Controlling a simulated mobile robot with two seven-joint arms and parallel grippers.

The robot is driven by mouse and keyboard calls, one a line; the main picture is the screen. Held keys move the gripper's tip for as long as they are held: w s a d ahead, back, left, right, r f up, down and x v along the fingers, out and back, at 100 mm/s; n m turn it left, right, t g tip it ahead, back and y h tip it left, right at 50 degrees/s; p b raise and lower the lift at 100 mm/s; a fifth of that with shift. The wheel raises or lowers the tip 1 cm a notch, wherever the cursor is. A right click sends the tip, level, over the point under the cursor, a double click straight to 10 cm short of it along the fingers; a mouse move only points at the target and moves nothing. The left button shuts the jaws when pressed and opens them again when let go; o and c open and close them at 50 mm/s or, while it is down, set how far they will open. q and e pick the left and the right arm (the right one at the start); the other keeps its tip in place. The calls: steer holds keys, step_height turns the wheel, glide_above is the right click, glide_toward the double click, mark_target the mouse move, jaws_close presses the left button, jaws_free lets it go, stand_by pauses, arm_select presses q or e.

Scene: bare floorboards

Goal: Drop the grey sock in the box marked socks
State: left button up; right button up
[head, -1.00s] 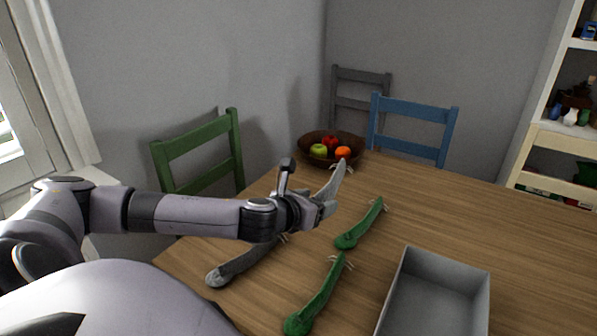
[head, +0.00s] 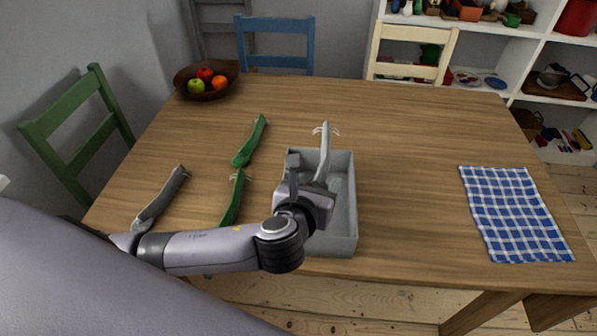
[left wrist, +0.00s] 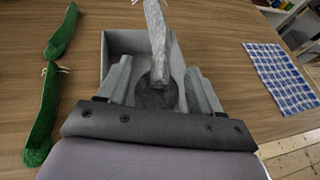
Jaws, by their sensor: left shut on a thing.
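My left gripper (head: 308,190) is shut on a long grey sock (head: 323,155) and holds it over the open grey box (head: 344,232). The sock's far end, with thin pale strands, reaches past the box's far rim. In the left wrist view the sock (left wrist: 157,40) runs between the two fingers, its dark rounded end near my palm, with the box (left wrist: 118,42) below and around it. My gripper and arm hide part of the box; no marking on it shows. A second grey sock-like piece (head: 160,198) lies on the table at the left. My right gripper is not in view.
Two long green sock-like pieces (head: 251,142) (head: 232,198) lie left of the box on the wooden table (head: 410,150). A fruit bowl (head: 206,86) stands at the far left corner. A blue checked cloth (head: 514,213) lies at the right. The table between box and cloth is clear.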

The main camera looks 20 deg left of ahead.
arm_select(q)
steer(key=shift+f, duration=0.6)
steer(key=shift+f+b, duration=1.35)
steer(key=shift+f, duration=2.1)
steer(key=o, duration=1.1)
steer(key=v, duration=0.7)
